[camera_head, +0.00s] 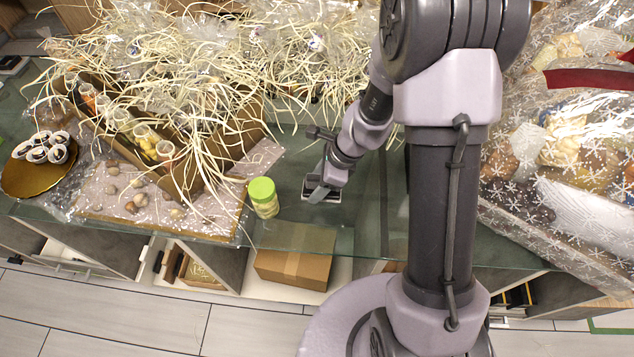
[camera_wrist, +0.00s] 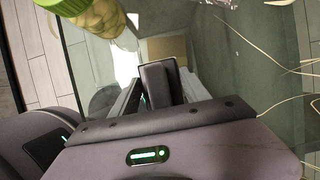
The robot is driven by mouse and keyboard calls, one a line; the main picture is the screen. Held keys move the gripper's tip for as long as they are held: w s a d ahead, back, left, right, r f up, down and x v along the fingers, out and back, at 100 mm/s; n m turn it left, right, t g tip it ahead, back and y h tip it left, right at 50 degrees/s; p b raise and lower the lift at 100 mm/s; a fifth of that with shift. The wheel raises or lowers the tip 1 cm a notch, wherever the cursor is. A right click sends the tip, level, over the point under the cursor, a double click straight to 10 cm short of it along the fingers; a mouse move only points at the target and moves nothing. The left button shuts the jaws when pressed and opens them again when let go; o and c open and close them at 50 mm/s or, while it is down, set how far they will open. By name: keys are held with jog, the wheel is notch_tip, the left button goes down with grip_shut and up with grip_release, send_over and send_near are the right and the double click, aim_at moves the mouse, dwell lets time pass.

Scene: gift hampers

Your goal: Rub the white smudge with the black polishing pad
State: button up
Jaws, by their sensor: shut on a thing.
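My gripper (camera_head: 321,188) is low over the glass counter top (camera_head: 290,212), right of a green-lidded jar. It is shut on the black polishing pad (camera_head: 333,197), a small dark block. In the wrist view the pad (camera_wrist: 158,82) stands between the fingers of my gripper (camera_wrist: 157,97). The pad is at or just above the glass; I cannot tell whether it touches. I cannot make out the white smudge for certain; the pad and gripper may cover it.
The jar (camera_head: 264,197) stands close to the left of my gripper. Left of it are a straw-filled hamper tray (camera_head: 190,180) and a gold disc (camera_head: 40,178). A wrapped hamper (camera_head: 570,150) is at right. A cardboard box (camera_head: 295,262) shows below the glass.

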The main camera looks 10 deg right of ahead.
aim_at(345, 194)
jog(key=shift+s+d, duration=0.25)
jog(key=shift+d, duration=0.4)
jog(key=shift+s+d, duration=0.2)
jog(key=shift+d, duration=0.4)
jog(key=shift+d, duration=0.15)
jog(key=shift+s+d, duration=0.25)
jog(key=shift+d, duration=0.4)
jog(key=shift+s+d, duration=0.2)
jog(key=shift+d, duration=0.45)
jog(key=shift+s+d, duration=0.25)
jog(key=shift+d, duration=0.5)
jog(key=shift+s+d, duration=0.2)
jog(key=shift+d, duration=0.5)
jog(key=shift+w+a, duration=0.25)
jog(key=shift+a, duration=0.5)
jog(key=shift+w+a, duration=0.2)
jog(key=shift+a, duration=0.55)
